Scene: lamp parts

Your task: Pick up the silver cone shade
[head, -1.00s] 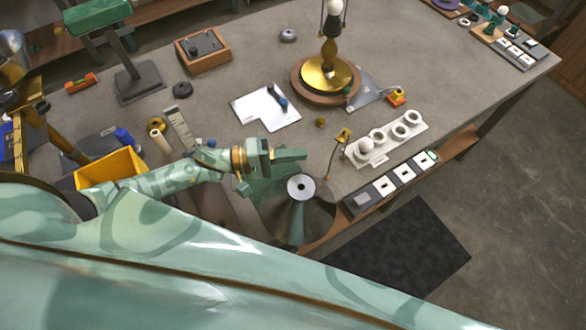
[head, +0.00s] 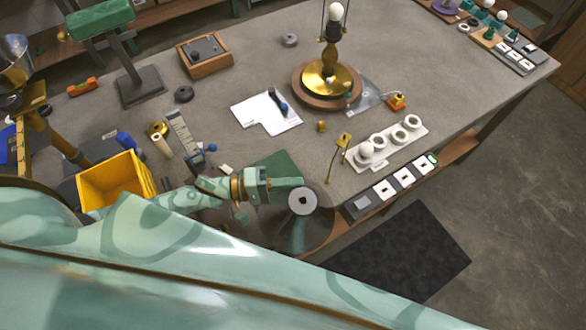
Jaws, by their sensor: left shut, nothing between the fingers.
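The silver cone shade (head: 312,230) is at the near edge of the bench, below the middle of the head view. It is a dark, shiny metal cone with a pale ring and a hole at its top. My left gripper (head: 296,184) points right, just above the ring in the picture. It is shut and empty. Whether its fingers touch the shade cannot be told. My right gripper is not in view.
A green mat (head: 283,162) lies behind the gripper. A yellow bin (head: 150,181) stands left. A thin brass lamp (head: 336,160), a white tray of round parts (head: 415,139) and a switch strip (head: 365,206) are right of the shade.

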